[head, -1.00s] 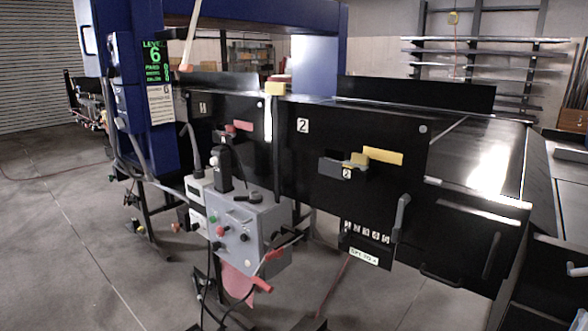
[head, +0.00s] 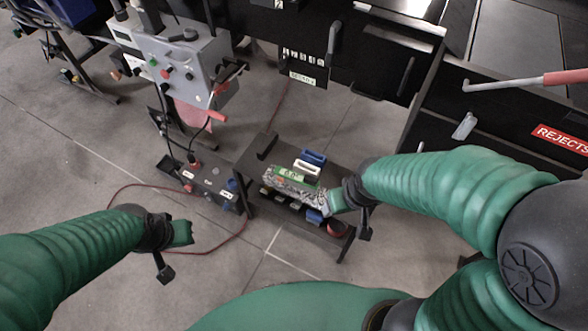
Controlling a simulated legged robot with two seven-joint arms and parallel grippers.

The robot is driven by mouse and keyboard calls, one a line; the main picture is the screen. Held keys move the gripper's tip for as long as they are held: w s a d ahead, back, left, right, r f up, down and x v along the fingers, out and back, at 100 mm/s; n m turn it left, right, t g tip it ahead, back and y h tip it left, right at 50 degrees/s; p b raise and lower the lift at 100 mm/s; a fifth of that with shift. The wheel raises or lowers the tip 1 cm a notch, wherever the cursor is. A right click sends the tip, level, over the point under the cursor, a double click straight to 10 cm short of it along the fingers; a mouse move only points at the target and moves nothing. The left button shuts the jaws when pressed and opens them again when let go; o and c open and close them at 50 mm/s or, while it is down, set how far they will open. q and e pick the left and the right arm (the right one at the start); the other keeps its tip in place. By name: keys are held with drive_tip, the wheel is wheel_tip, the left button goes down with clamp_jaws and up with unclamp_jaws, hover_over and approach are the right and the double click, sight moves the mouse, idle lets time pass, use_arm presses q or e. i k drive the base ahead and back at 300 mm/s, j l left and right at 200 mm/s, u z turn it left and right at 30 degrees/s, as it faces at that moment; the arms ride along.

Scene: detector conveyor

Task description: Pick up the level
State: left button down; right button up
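A small dark stand (head: 262,148) is low in the middle of the head view. A long item with a green label and a grey patterned side (head: 293,187) lies on it; I cannot tell for certain whether it is the level. My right gripper (head: 346,207) is at the right end of this item, touching or very near it. Whether its fingers have closed is hidden. My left gripper (head: 177,252) hangs over the floor at left, away from the stand, with nothing visible in it. Its finger opening is unclear.
A white-and-blue item (head: 310,160) lies behind the patterned item. A grey control box (head: 178,62) with cables stands at upper left, with a dark pedal unit (head: 205,183) on the floor below. The black conveyor (head: 375,62) and reject bin (head: 500,130) bound the far side and right.

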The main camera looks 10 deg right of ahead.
sight(307, 183)
drive_tip(key=i+j+z, duration=0.3)
drive_tip(key=i+j, duration=0.5)
drive_tip(key=j, duration=0.15)
